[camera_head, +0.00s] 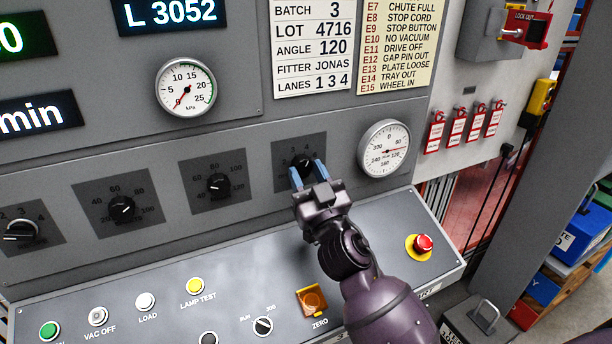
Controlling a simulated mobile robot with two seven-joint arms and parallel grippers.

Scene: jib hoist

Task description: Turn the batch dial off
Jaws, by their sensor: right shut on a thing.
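A row of dark dials runs along the sloping grey panel. The rightmost dial (287,151) has a scale on which 3 and 4 can be read. My right gripper (307,173) is at this dial, its two blue fingertips on either side of the black knob and shut on it. The fingers hide the lower scale and most of the knob, so I cannot tell its pointer's setting. The far-left dial (20,231) also has a scale with 2, 3 and 4. No name label is readable on either dial. My left gripper is not in view.
Two dials (122,208) with larger numbers sit between them. A round gauge (384,149) is close right of my gripper. Below is a ledge with a red stop button (423,243), an orange zero button (312,301) and lamp buttons. A card (312,45) reads batch 3.

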